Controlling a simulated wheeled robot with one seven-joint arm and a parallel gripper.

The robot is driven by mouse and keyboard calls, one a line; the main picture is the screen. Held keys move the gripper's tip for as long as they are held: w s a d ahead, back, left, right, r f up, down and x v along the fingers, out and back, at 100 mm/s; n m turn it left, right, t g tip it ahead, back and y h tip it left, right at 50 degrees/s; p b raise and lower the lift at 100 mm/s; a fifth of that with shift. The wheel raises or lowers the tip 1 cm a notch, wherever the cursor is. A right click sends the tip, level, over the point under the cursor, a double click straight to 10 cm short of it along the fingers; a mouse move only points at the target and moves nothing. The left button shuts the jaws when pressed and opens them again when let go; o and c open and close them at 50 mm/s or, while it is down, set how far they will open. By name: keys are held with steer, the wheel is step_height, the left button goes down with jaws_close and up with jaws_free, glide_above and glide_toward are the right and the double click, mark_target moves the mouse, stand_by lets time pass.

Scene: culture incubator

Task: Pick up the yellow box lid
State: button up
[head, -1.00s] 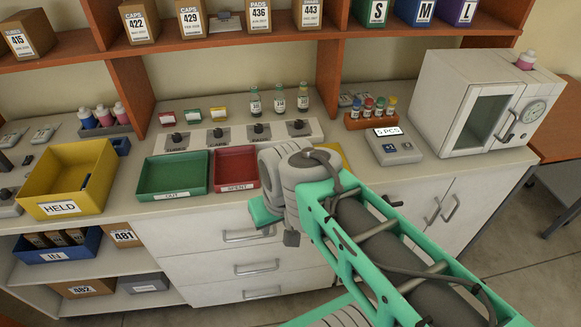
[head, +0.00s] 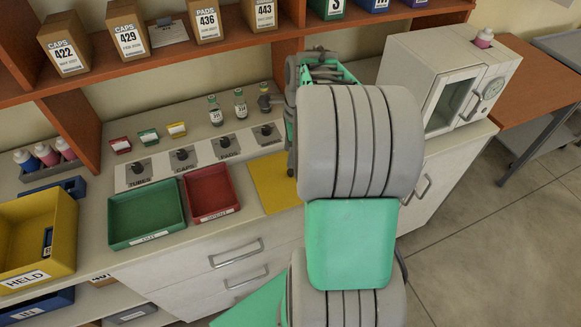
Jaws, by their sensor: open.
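A green tray (head: 147,239), a red tray (head: 233,208) and a yellow mat (head: 268,200) lie along the counter front. A yellow HELD bin (head: 66,235) is at left. Vials (head: 215,112) stand behind the black-knobbed stations. A white incubator (head: 415,58) is at right.

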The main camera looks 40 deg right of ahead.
mark_target(291, 171)
steer(key=shift+s+d+f+m, duration=0.15)
steer(key=shift+d+f+m, duration=0.5)
steer(key=shift+f+m, duration=0.15)
steer(key=f, duration=0.2)
steer(key=f+p, duration=0.1)
steer(key=f, duration=0.1)
steer(key=a+f, duration=0.1)
steer(key=f, duration=0.1)
steer(key=shift+w+f, duration=0.2)
steer(key=shift+w, duration=0.05)
jaws_close()
